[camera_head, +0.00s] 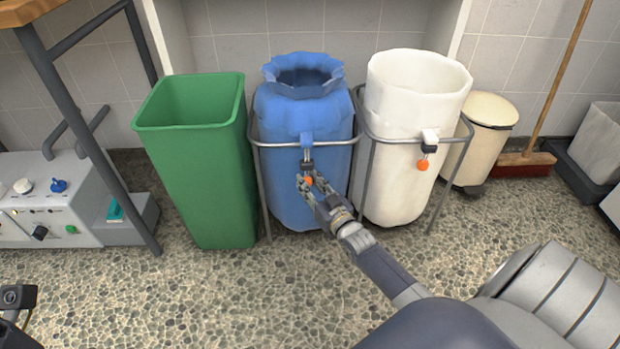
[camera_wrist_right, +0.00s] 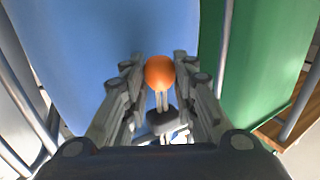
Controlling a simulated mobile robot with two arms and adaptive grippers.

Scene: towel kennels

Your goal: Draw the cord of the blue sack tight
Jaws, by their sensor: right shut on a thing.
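The blue sack (camera_head: 300,120) stands in a metal frame in the middle, its neck gathered but with an opening at the top. Its cord comes out at the front by a dark toggle (camera_head: 307,165) and ends in an orange ball (camera_head: 309,181). My right gripper (camera_head: 312,184) is at the front of the blue sack, shut on the orange ball. At the lower left edge of the head view, a dark part of my left gripper (camera_head: 18,298) shows.
A green bin (camera_head: 200,160) stands close on the left. A white sack (camera_head: 410,100) in its own frame, with another orange ball (camera_head: 422,165), stands on the right. A cream pedal bin (camera_head: 483,140) and broom (camera_head: 525,165) stand farther right. The floor in front is clear.

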